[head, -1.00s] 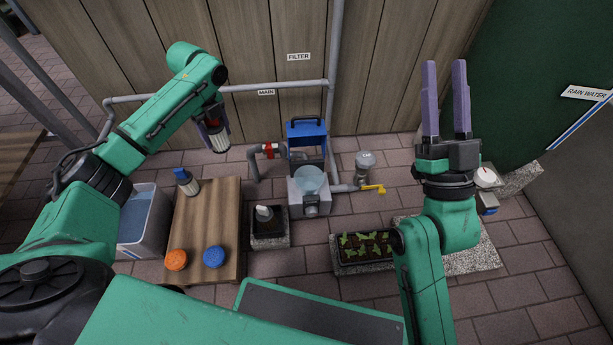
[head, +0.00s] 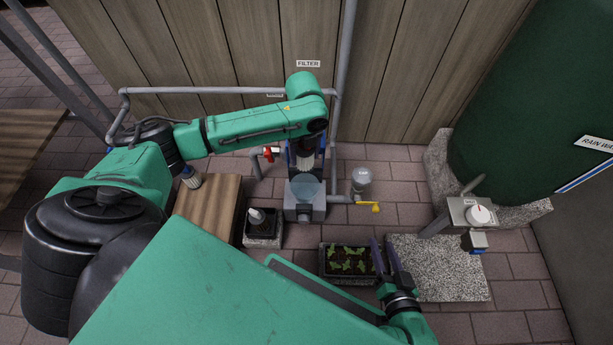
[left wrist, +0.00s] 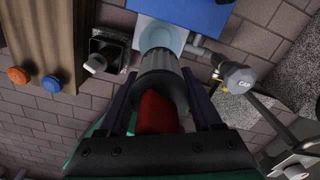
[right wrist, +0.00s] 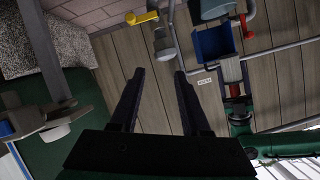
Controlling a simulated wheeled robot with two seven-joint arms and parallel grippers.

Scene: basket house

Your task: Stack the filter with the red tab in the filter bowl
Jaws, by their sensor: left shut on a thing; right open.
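My left gripper (head: 306,146) is shut on a pale ribbed filter (head: 304,162) and holds it just above and behind the filter bowl (head: 307,188). In the left wrist view the filter (left wrist: 163,62) shows its red tab (left wrist: 156,113) between the fingers (left wrist: 160,95). Its far end overlaps the pale blue bowl (left wrist: 162,38) in that view; I cannot tell whether it touches. A second filter (head: 190,178) stands on the wooden table, partly hidden by my left arm. My right gripper (head: 381,242) is open and empty beside the plant tray; it also shows in the right wrist view (right wrist: 160,74).
A blue housing (right wrist: 213,42) stands behind the bowl. A planter (head: 345,277) and a small dark box (head: 262,240) stand in front.

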